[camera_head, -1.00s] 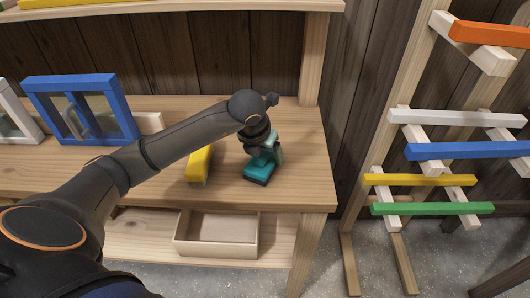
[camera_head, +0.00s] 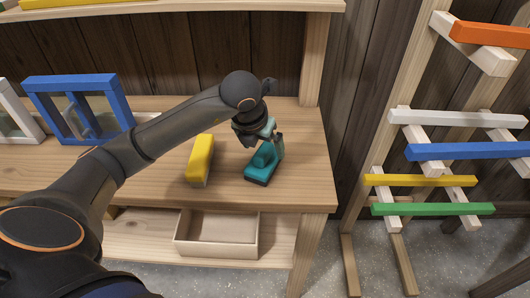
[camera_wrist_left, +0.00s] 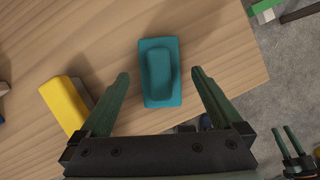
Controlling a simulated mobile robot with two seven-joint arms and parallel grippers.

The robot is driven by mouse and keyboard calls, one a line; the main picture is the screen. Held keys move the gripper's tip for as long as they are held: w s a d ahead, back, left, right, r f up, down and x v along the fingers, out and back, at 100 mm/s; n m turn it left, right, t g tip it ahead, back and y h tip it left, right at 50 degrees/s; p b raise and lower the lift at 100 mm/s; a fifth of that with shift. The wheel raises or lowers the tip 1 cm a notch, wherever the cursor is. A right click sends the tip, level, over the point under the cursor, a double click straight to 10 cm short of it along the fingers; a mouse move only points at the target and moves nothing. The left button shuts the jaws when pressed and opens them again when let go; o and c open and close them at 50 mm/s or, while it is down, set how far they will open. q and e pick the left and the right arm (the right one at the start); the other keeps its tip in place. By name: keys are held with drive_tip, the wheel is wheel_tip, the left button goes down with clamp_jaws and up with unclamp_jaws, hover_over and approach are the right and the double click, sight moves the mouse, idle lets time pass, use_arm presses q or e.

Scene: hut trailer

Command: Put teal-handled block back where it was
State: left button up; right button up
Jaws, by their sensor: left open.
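The teal-handled block (camera_head: 262,164) sits on the wooden workbench (camera_head: 301,185) near its front right corner. In the left wrist view the teal block (camera_wrist_left: 160,72) lies flat, between and just beyond the fingertips. My left gripper (camera_head: 264,140) is open and empty, just above the block and apart from it. Its two fingers also show in the left wrist view (camera_wrist_left: 160,75), one on each side of the block with gaps. What seems to be my right gripper (camera_wrist_left: 291,147) shows at the lower right edge of the left wrist view, its fingers apart.
A yellow-topped block (camera_head: 200,158) lies left of the teal one. A blue frame (camera_head: 80,108) stands at the bench's left. An open box (camera_head: 216,248) rests on the lower shelf. A rack with colored bars (camera_head: 430,181) stands at right.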

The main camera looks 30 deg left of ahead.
sight(258, 169)
use_arm(q)
drive_tip(key=v, duration=0.7)
